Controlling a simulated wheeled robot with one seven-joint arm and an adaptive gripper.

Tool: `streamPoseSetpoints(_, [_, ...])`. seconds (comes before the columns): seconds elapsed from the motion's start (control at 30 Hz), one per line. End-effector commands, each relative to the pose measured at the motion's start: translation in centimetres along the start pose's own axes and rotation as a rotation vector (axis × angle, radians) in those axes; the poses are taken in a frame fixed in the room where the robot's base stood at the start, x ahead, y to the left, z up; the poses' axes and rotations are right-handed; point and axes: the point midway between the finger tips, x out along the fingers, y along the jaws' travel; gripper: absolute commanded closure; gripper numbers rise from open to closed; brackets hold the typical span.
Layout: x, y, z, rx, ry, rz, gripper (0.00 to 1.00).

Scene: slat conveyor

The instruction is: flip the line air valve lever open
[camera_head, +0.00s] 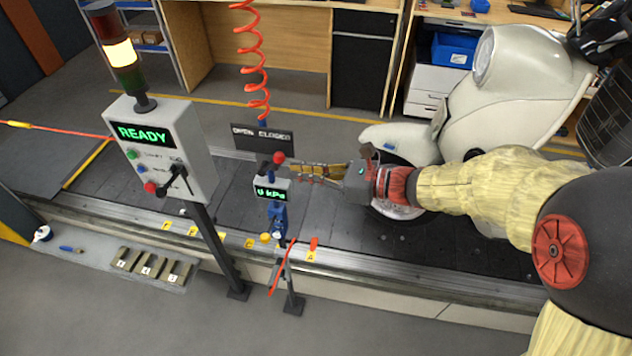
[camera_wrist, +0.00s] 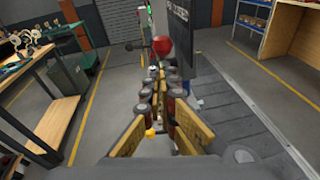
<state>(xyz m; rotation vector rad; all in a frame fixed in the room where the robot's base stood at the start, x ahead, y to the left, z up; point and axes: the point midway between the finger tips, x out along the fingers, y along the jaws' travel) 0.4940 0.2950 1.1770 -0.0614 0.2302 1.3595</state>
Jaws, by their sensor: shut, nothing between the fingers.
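The air valve lever shows as a red ball knob (camera_head: 279,158) under the CLOSED side of a dark OPEN/CLOSED sign (camera_head: 262,137). Below it is a gauge (camera_head: 271,194) with a green reading that looks like 0 kPa, on a blue body (camera_head: 278,220). My gripper (camera_head: 290,168) is shut and empty. Its tips are just right of the knob and slightly below it; I cannot tell whether they touch. In the wrist view the red knob (camera_wrist: 161,46) lies beyond the fingertips (camera_wrist: 158,80), near the sign's edge (camera_wrist: 181,35). The lever's shaft is mostly hidden.
A control box (camera_head: 165,148) reading READY stands left on a post, its stack light (camera_head: 121,52) lit yellow. A coiled red hose (camera_head: 257,60) hangs above the valve.

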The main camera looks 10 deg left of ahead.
Motion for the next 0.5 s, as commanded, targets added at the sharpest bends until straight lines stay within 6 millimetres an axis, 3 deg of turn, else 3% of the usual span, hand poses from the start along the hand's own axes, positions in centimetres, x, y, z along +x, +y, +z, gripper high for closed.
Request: streamPoseSetpoints(0.5, [0.54, 0.01, 0.56, 0.001, 0.001, -0.001, 1.0])
